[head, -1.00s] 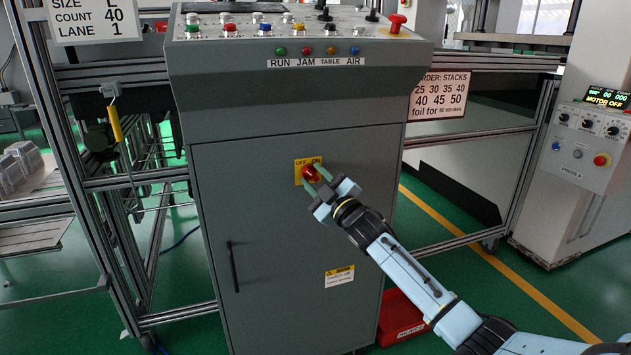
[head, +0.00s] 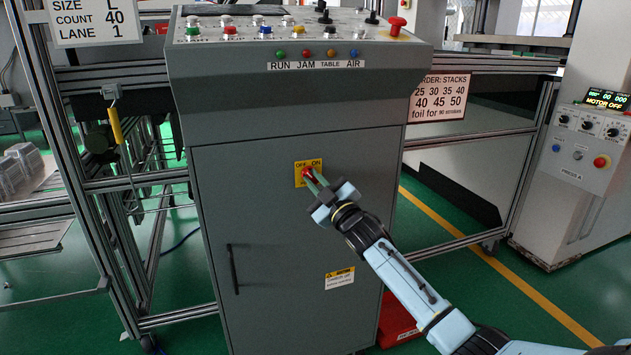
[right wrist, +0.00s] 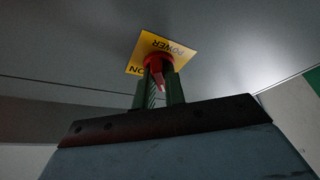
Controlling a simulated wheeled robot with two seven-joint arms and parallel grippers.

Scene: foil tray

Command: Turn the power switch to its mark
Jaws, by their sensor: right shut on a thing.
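The power switch (head: 308,173) is a red knob on a yellow plate (head: 299,181) marked OFF and ON, on the grey cabinet door. My right gripper (head: 313,179) is shut on the red knob, coming in from the lower right. In the right wrist view the green fingers (right wrist: 161,85) stand on either side of the red knob (right wrist: 158,62), in front of the yellow plate (right wrist: 170,47), whose POWER and ON lettering appears upside down. The fingers partly hide the knob, so its exact pointing is hard to read. My left gripper is not in view.
The grey cabinet (head: 285,240) has a dark door handle (head: 233,268) at lower left and a button panel (head: 290,25) on top. A red bin (head: 398,322) sits on the floor to its right. Metal frames stand on both sides.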

